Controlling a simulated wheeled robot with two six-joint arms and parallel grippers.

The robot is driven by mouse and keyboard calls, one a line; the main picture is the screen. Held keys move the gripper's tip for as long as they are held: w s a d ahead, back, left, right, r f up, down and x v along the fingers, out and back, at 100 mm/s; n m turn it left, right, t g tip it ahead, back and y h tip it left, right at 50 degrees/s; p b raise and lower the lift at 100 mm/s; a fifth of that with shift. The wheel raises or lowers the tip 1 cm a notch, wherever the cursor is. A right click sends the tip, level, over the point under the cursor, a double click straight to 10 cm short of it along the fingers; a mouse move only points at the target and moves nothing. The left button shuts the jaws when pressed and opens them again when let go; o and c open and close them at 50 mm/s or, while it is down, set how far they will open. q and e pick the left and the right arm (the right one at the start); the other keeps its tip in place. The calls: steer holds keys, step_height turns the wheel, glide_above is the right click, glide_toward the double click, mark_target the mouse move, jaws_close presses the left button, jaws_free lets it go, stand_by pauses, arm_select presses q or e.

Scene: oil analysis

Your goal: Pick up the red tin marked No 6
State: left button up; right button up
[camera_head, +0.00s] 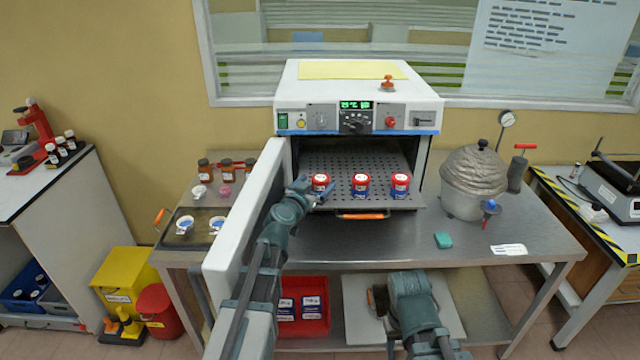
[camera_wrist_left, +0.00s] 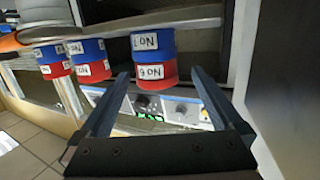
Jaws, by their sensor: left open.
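The red tin marked No 6 (camera_head: 320,181) sits on top of a blue tin at the left of a row on the perforated oven shelf. In the left wrist view, which is upside down, the red tin (camera_wrist_left: 156,77) shows below the blue tin (camera_wrist_left: 153,41). My left gripper (camera_head: 311,190) is open, at the front left of this stack. In the wrist view its fingertips lie on either side of the red tin, with gaps visible. My right gripper (camera_head: 381,301) is low in front of the bench; its jaws are unclear.
Two more red-on-blue stacks stand to the right, in the middle (camera_head: 361,184) and at the right (camera_head: 400,184). The open oven door (camera_head: 243,215) stands left of my left arm. A grey domed vessel (camera_head: 474,180) stands right.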

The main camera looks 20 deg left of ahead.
mark_target(324, 176)
arm_select(q)
steer(key=shift+w+d+f+b, duration=0.1)
steer(key=shift+w+d, duration=0.05)
steer(key=shift+w, duration=0.85)
steer(key=shift+w+d+f+b, duration=0.1)
steer(key=shift+w+d+f, duration=0.1)
steer(key=shift+w, duration=0.75)
steer(key=shift+w+d+f+b, duration=0.1)
steer(key=shift+w+d, duration=0.05)
steer(key=shift+w, duration=0.85)
steer(key=shift+s, duration=0.1)
steer(key=shift+c, duration=1)
steer(key=c, duration=1.2)
